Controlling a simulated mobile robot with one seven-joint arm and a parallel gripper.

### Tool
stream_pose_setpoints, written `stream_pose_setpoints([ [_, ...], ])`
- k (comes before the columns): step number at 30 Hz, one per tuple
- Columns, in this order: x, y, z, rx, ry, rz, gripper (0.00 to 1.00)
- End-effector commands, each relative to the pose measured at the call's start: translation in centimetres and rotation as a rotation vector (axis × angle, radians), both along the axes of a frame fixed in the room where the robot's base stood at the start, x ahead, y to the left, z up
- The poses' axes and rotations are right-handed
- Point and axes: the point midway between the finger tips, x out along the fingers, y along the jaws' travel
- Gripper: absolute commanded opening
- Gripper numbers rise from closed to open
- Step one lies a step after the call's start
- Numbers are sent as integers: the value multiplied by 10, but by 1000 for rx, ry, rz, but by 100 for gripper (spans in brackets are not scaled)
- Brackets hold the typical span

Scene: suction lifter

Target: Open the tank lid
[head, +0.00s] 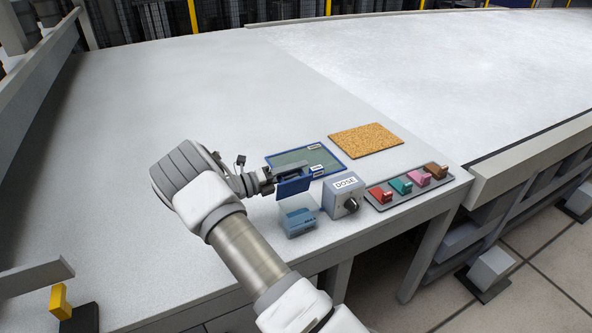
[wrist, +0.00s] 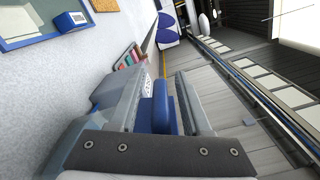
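The tank (head: 298,222) is a small clear box with blue in its lower part, near the table's front edge. A dark blue panel, apparently its lid (head: 293,187), stands tilted up at the tank's back side. My gripper (head: 270,179) is at the lid's upper left in the head view. In the wrist view the two fingers of my gripper (wrist: 160,100) are spread apart, with a blue part of the lid (wrist: 161,108) between them. A gap shows beside its right side; contact on the left cannot be told.
A grey DOSE box (head: 343,194) with a dark knob stands right of the tank. Beyond it is a tray (head: 408,197) of several coloured blocks. A blue-framed panel (head: 290,157) and a cork mat (head: 366,140) lie behind. The table's left is clear.

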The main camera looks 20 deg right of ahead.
Motion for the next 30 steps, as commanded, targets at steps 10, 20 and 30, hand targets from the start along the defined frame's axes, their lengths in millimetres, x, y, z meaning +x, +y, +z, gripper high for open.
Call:
stream_pose_setpoints([
  [10,0,19,-2,1,-1,4,48],
  [20,-3,97,-3,1,-2,5,48],
  [30,-5,162,-2,1,-1,3,48],
])
